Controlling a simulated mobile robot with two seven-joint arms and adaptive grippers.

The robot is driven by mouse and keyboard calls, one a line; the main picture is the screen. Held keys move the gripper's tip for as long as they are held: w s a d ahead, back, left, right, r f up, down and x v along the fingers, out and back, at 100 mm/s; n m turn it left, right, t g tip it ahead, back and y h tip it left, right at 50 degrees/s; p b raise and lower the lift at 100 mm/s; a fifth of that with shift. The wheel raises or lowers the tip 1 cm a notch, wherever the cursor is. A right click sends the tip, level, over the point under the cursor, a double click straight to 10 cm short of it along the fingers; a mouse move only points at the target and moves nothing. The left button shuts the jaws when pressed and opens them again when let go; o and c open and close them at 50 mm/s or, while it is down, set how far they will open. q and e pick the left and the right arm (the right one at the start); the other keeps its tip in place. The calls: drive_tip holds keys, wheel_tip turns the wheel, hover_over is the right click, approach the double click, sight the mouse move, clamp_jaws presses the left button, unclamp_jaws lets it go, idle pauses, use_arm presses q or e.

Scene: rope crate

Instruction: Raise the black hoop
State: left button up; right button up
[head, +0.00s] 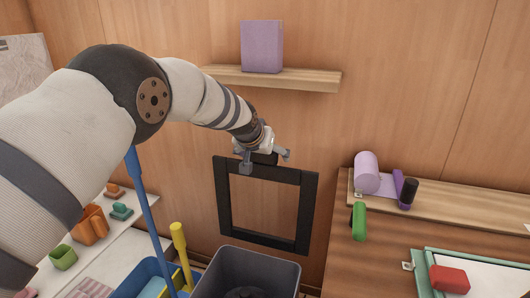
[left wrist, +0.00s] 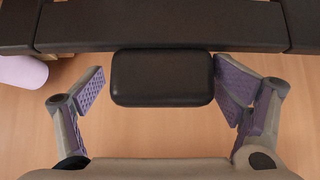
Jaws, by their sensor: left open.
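The black hoop (head: 223,200) is a square black frame upright against the wood wall in the head view. A black padded tab (left wrist: 162,78) sticks out from the middle of its top bar (left wrist: 160,25), which runs across the top of the left wrist view. My left gripper (head: 266,160) is at this tab. In the head view the gripper partly hides the tab. My right gripper is not in view.
A wood shelf (head: 310,79) with a purple box (head: 262,46) is above the hoop. A dark grey bin (head: 285,262) stands below it, near a blue pole (head: 146,205). A counter (head: 345,250) with several small objects is on the right.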

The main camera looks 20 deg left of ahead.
use_arm(q)
drive_tip(key=shift+a, duration=0.1)
drive_tip(key=shift+s+r, duration=0.1)
drive_tip(key=shift+r, duration=0.15)
drive_tip(key=v, duration=1.1)
drive_tip(key=shift+s+r, duration=0.15)
drive_tip(key=shift+s, duration=0.1)
drive_tip(key=s+a+f+g+p, duration=0.1)
drive_tip(key=s+f+g, duration=0.2)
drive_tip(key=s+f, duration=0.75)
drive_tip(key=s+f+g+p, duration=0.1)
drive_tip(key=s+f+g, duration=0.1)
drive_tip(key=s+f, duration=0.9)
drive_tip(key=s+a+f+g+p, duration=0.1)
drive_tip(key=s+f+g, duration=0.2)
drive_tip(key=s+f, duration=0.8)
drive_tip(key=s+g+p, duration=0.1)
drive_tip(key=s+g, duration=0.2)
drive_tip(key=s, duration=2.1)
drive_tip(key=shift+s+a+r+n, duration=0.25)
drive_tip(key=shift+a+r+n, duration=0.1)
drive_tip(key=shift+r+n, duration=0.1)
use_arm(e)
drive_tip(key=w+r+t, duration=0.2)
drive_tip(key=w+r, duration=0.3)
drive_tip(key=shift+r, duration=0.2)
